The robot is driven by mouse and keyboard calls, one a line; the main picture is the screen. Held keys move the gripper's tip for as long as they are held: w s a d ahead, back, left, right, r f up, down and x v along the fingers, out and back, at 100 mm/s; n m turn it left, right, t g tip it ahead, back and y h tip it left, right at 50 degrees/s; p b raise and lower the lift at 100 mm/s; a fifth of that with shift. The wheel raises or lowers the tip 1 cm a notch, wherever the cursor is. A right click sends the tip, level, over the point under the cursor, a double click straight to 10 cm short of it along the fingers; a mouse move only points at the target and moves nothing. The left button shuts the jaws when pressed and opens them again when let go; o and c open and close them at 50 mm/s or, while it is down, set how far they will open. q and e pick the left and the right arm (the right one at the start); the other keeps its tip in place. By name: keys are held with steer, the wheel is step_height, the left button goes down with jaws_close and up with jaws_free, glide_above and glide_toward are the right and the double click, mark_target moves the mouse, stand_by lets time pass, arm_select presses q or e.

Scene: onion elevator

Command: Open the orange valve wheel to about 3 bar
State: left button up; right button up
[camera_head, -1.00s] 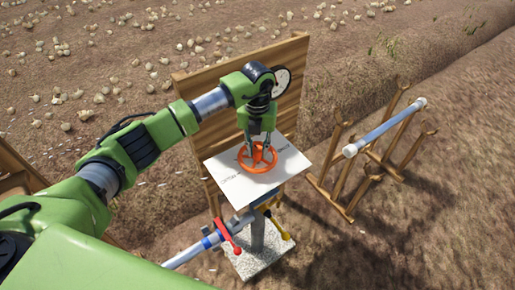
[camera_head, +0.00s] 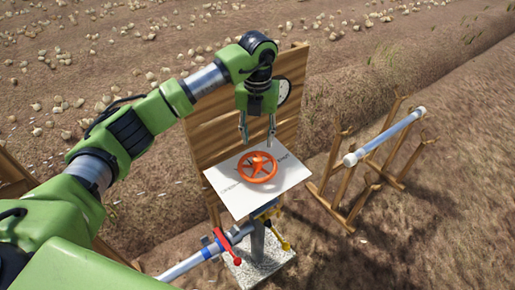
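The orange valve wheel (camera_head: 257,167) lies flat on a tilted white plate (camera_head: 240,200) with lettering partly legible. My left gripper (camera_head: 257,143) points down above the wheel's far side. Its two fingers are apart with nothing between them, and its tips seem clear of the wheel. A round white gauge (camera_head: 284,91) on the wooden board is partly hidden behind my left gripper. Its reading cannot be made out. My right gripper is not in view.
A wooden board (camera_head: 215,140) stands right behind the plate. Below are a red lever (camera_head: 221,240), a yellow lever (camera_head: 279,236), a pipe and a stone base (camera_head: 262,266). A wooden rack (camera_head: 345,195) at right holds a pale pipe (camera_head: 385,137). Onions lie on the soil behind.

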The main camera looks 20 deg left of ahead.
arm_select(q)
step_height(320, 180, up, 2)
steer(key=shift+r, duration=0.15)
stand_by(0.4)
